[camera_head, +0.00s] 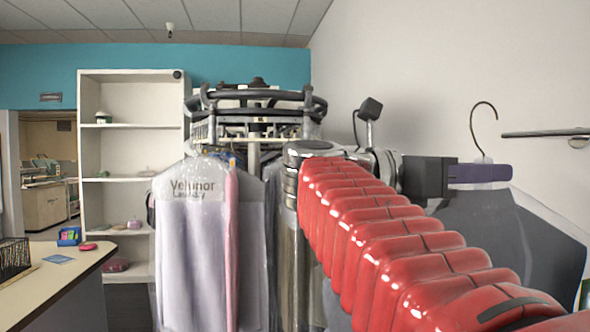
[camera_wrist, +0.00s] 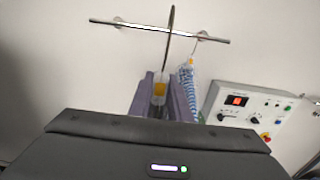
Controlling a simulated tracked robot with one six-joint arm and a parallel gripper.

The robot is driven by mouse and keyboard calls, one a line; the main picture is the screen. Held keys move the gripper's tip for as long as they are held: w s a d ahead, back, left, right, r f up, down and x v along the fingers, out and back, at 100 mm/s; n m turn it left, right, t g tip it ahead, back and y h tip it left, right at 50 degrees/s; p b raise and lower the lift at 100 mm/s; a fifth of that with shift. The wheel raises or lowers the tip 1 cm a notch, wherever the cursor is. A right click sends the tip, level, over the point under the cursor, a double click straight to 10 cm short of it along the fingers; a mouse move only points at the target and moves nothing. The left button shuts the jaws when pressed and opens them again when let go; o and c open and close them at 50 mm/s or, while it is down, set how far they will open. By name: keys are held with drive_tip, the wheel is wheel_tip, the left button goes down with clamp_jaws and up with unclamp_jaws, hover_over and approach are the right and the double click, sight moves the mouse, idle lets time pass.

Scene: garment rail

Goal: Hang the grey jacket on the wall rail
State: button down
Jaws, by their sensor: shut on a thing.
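The grey jacket (camera_head: 520,235) hangs below my gripper (camera_head: 487,172) at the right of the head view, partly hidden by my red arm. Its hanger hook (camera_head: 484,125) stands upright above the purple fingers, which are shut at the hanger's neck. In the wrist view the fingers (camera_wrist: 161,92) close around the neck, and the hook (camera_wrist: 171,30) shows as a thin upright line. The wall rail (camera_head: 545,134) is a metal bar to the right of the hook in the head view. In the wrist view the hook visually crosses the rail (camera_wrist: 140,28); I cannot tell the depth gap.
Bagged garments (camera_head: 200,240) hang on a rack left of my arm. A counter (camera_head: 60,280) and white shelves (camera_head: 130,150) stand further left.

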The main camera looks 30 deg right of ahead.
drive_tip(key=shift+s+d, duration=0.1)
drive_tip(key=shift+d, duration=0.1)
idle(0.3)
drive_tip(key=shift+x, duration=10.25)
drive_tip(key=shift+s+d+r, duration=0.2)
drive_tip(key=shift+d, duration=0.35)
drive_tip(key=shift+s+d+r, duration=0.2)
drive_tip(key=shift+s+d, duration=0.05)
drive_tip(key=shift+d, duration=0.35)
drive_tip(key=shift+s+d+r, duration=0.2)
drive_tip(key=shift+d+r, duration=0.05)
drive_tip(key=shift+d, duration=0.3)
drive_tip(key=shift+x, duration=0.95)
